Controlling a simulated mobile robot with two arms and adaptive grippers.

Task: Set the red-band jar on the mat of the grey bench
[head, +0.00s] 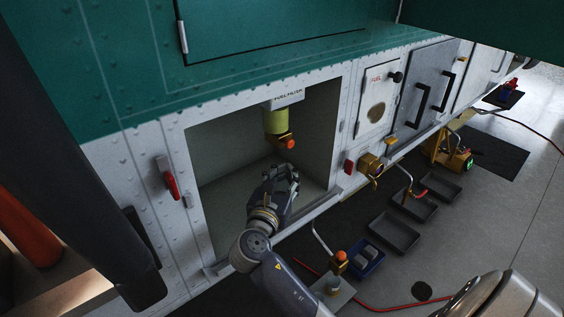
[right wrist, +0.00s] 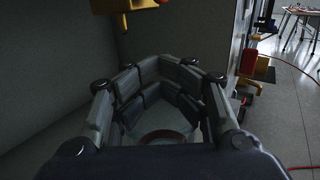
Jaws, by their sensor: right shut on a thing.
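My right gripper (head: 280,180) is inside an open square bay in the side of the helicopter, low and toward the bay's right side. In the right wrist view its segmented fingers (right wrist: 168,95) are closed around a pale, clear-looking jar with a red ring (right wrist: 165,137). Most of the jar is hidden by the fingers, and I cannot make it out in the head view. My left gripper is not in view. I see no grey bench or bench mat that I can be sure of.
A yellow-green cylinder (head: 275,121) with an orange-knobbed valve (head: 287,142) hangs above my gripper. The bay's frame (head: 197,200) surrounds my arm. Dark trays (head: 391,232), a blue bin (head: 365,260) and a red hose lie on the floor to the right.

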